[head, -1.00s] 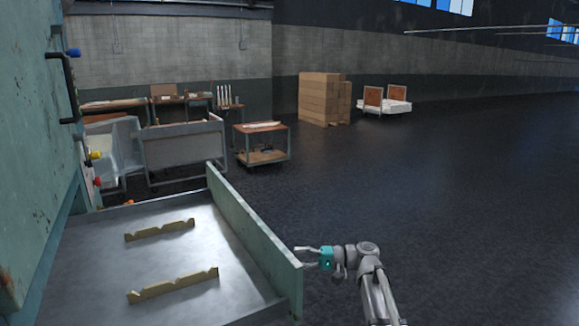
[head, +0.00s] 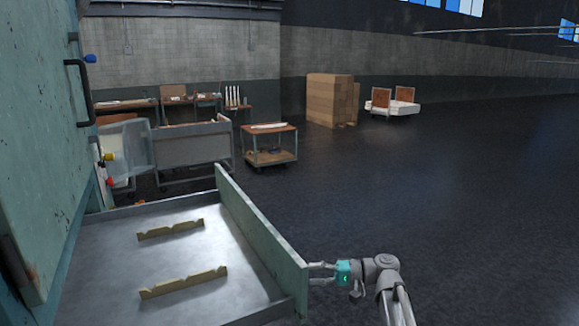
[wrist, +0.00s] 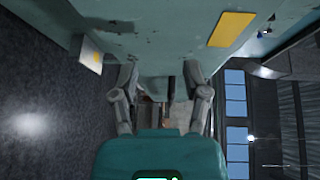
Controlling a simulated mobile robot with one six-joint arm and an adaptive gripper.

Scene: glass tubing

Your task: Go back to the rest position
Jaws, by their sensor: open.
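My gripper (head: 322,275) is at the lower right of the head view, just right of the tray's green side wall. It is open and holds nothing visible. In the wrist view its two fingers (wrist: 160,82) stand apart, with a pale green surface beyond and above them. The head view cannot show whether the fingertips touch the wall. My arm reaches in from the bottom right corner.
A metal tray (head: 110,245) with two notched wooden strips (head: 170,229) (head: 184,283) juts from a green machine (head: 35,150). Carts (head: 190,146) (head: 268,146), a bench and stacked boxes (head: 332,100) stand farther back. The dark floor (head: 440,190) at right is clear.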

